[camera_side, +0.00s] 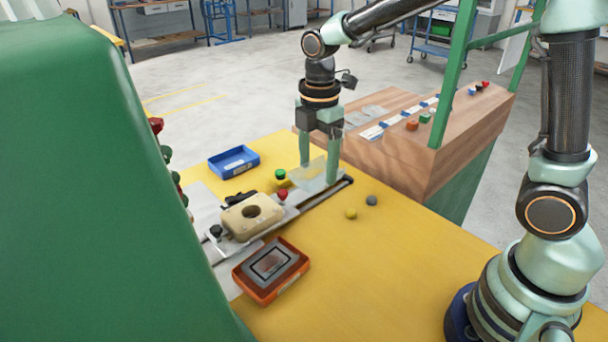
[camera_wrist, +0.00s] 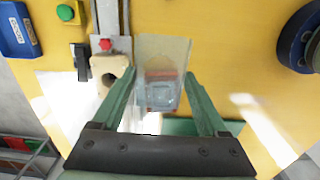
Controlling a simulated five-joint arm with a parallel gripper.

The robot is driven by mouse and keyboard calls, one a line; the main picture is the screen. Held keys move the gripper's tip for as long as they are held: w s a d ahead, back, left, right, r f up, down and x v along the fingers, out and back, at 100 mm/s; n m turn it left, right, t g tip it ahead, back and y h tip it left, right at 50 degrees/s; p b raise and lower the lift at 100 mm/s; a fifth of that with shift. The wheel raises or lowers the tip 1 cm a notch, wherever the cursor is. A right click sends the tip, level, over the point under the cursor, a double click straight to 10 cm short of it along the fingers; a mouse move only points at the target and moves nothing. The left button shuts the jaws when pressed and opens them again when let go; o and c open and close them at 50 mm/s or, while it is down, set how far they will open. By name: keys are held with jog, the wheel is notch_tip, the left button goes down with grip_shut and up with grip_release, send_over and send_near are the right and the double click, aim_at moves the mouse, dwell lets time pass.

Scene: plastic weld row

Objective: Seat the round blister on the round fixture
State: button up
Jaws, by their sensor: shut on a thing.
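My gripper (camera_side: 319,173) is shut on a clear, see-through blister (camera_side: 312,178), held between its two green fingers. In the wrist view the blister (camera_wrist: 162,52) shows as a pale clear sheet between the fingertips (camera_wrist: 159,75). The blister's exact shape is hard to make out. The beige fixture (camera_side: 238,222), a block with a round opening in its top, is to the left of and nearer than my gripper in the side view. The fixture (camera_wrist: 99,67) also shows left of the fingers in the wrist view. The blister is apart from it.
A blue tray (camera_side: 223,171) lies behind the fixture. An orange tray (camera_side: 262,294) with a dark rectangular piece stands in front. A green button (camera_side: 280,174) and a red knob (camera_side: 282,195) are near the rail. Two small balls lie on the yellow table (camera_side: 385,265), mostly clear at right.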

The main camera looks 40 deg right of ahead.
jog(key=w+a, duration=0.9)
jog(key=w, duration=0.3)
notch_tip(320, 180, down, 9)
jog(key=shift+s+d, duration=0.15)
jog(key=shift+s, duration=0.1)
jog(key=shift+f, duration=1.35)
dwell(1.6)
jog(key=o, duration=0.9)
jog(key=shift+c, duration=1.1)
jog(key=shift+r, duration=0.15)
notch_tip(320, 180, up, 7)
